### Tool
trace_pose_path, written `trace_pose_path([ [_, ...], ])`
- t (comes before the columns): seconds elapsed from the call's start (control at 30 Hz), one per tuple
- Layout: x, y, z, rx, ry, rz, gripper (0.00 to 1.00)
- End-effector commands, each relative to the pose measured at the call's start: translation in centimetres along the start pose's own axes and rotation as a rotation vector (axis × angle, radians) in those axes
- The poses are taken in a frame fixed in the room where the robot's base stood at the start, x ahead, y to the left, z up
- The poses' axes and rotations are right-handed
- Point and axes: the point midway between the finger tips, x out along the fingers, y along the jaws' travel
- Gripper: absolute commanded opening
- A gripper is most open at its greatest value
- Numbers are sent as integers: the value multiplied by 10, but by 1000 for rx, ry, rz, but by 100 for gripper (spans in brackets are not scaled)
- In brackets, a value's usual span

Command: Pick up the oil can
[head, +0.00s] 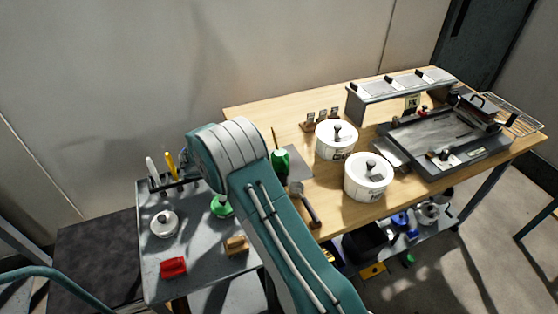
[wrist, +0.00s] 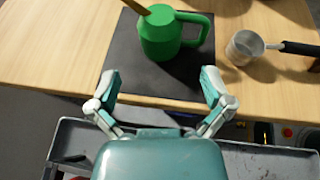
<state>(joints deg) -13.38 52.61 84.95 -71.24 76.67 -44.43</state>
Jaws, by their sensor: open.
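The green oil can (wrist: 160,35) stands on a dark mat (wrist: 119,72) near the front edge of the wooden table, with its handle to the right and a brownish spout at the upper left. In the head view the can (head: 281,162) is partly hidden by my arm. My gripper (wrist: 162,85) is open and empty in the wrist view. Its two fingers are spread apart, nearer the camera than the can, and the can lies ahead of the gap between them. In the head view my gripper is hidden behind my arm.
A metal ladle-like cup (wrist: 244,47) with a dark handle lies right of the can. A grey cart (head: 190,285) stands left of the table, holding a red item (head: 173,267) and a white lidded pot (head: 164,223). Two white canisters (head: 337,141) stand further right.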

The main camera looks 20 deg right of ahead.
Motion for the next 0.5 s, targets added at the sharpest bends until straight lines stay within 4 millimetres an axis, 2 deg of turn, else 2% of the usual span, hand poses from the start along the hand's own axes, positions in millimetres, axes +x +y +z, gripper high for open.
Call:
trace_pose_path([
  [0.23,39,-1,0,0,0,-5,100],
  [0.5,63,0,-4,1,0,-4,100],
])
